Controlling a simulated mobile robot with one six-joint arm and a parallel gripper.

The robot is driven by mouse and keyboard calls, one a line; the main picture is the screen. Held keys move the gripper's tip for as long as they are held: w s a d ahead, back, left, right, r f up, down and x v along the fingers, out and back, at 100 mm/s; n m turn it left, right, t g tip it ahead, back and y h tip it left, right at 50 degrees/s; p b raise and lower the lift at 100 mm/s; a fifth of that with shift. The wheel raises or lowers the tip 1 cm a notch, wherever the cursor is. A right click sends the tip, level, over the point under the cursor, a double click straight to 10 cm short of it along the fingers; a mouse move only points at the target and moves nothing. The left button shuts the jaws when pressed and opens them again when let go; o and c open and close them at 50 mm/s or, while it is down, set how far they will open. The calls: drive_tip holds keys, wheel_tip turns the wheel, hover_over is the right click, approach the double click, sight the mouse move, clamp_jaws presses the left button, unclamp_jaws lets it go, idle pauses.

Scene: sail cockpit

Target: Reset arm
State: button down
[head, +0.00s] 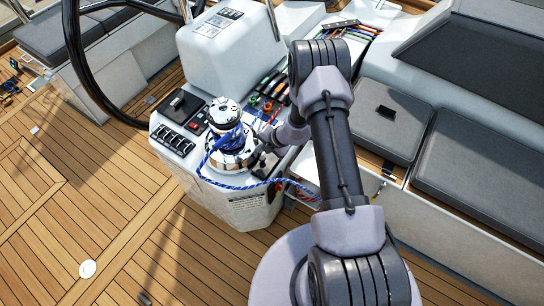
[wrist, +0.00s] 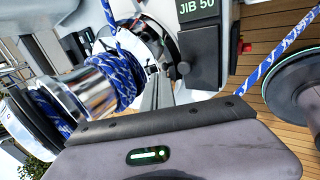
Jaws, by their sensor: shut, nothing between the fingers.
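My arm comes up from the lower right of the head view and bends down toward the console. My gripper (head: 262,132) is at the right side of the chrome winch (head: 230,150), close to the blue rope. It looks small and is partly hidden behind my forearm. It is shut and empty. In the wrist view, the grey gripper housing with a green light fills the bottom, and the fingertips cannot be made out. Blue-and-white rope (wrist: 122,82) is wrapped around the chrome drum (wrist: 95,88) there. In the head view the rope (head: 238,186) loops down the console's front.
The white console (head: 245,212) carries a switch panel (head: 174,139) and coloured rope clutches (head: 268,95). A black steering wheel (head: 73,45) stands at the upper left. Grey cushioned benches (head: 475,165) flank the right. The teak deck (head: 95,190) at left is mostly clear.

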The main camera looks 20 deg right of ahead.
drive_tip(key=w+a+r+n+b, duration=0.1)
drive_tip(key=a+r+n, duration=0.15)
drive_tip(key=r, duration=0.65)
drive_tip(key=w+a+r+n+b, duration=0.1)
drive_tip(key=r+n, duration=0.3)
drive_tip(key=r, duration=0.5)
drive_tip(key=s+a+r+n+y+b, duration=0.2)
drive_tip(key=s+a+r+n+b, duration=0.35)
drive_tip(key=r+n, duration=0.55)
drive_tip(key=s+n+h+b, duration=0.2)
drive_tip(key=s+n+b, duration=0.2)
drive_tip(key=s+n, duration=0.8)
drive_tip(key=s+d+r+n+h+b, duration=0.1)
drive_tip(key=s+n+b, duration=0.4)
drive_tip(key=s+n, duration=0.8)
drive_tip(key=shift+s+d+r+t+h, duration=0.25)
drive_tip(key=shift+t+h, duration=0.05)
drive_tip(key=shift+h, duration=0.2)
